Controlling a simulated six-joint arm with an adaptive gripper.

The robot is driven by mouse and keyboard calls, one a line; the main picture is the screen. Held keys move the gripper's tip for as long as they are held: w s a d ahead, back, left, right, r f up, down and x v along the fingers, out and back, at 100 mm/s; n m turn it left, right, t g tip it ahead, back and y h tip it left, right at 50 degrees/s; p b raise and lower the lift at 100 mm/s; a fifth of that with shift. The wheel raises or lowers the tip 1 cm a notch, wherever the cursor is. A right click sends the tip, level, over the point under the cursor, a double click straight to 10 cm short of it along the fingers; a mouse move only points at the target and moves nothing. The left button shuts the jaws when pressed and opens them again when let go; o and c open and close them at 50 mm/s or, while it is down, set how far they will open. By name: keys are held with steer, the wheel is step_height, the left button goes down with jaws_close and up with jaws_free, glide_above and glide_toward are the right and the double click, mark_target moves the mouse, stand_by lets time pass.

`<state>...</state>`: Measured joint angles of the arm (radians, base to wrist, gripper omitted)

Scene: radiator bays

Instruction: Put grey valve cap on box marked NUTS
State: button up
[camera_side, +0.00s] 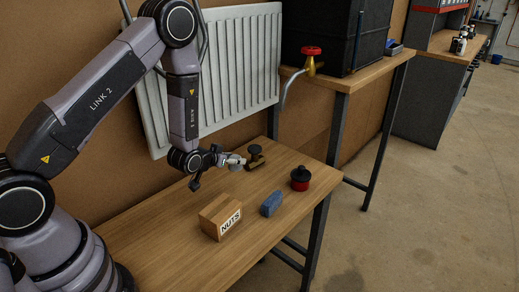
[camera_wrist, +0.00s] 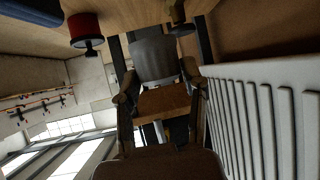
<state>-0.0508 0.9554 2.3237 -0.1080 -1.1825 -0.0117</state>
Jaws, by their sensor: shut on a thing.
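The grey valve cap (camera_wrist: 154,60) is between the two fingertips of my gripper (camera_wrist: 158,82) in the wrist view, with a finger on each side of it. In the side view my gripper (camera_side: 235,160) is shut on the cap (camera_side: 236,167), over the far part of the wooden bench. The box marked NUTS (camera_side: 220,216) is a small wooden block with a white label, standing on the bench nearer the camera. The cap is apart from the box, behind it and slightly right in the picture.
A dark brass-coloured fitting (camera_side: 255,157) stands close right of my gripper. A red and black knob-like piece (camera_side: 300,178) and a blue block (camera_side: 271,204) stand on the bench (camera_side: 165,240). A white radiator (camera_side: 230,75) rises behind. The bench left of the box is clear.

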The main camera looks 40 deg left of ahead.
steer(key=s+d+r+n+g+y, duration=0.1)
steer(key=s+d+r+n+y, duration=0.1)
steer(key=s+d+n+y, duration=0.15)
step_height(320, 180, up, 2)
steer(key=n+g+y, duration=0.2)
steer(key=n+y, duration=0.1)
glide_above(220, 209)
steer(key=shift+n, duration=0.25)
steer(key=shift+f, duration=3.8)
steer(key=shift+f, duration=0.15)
steer(key=o, duration=0.7)
steer(key=shift+o, duration=0.2)
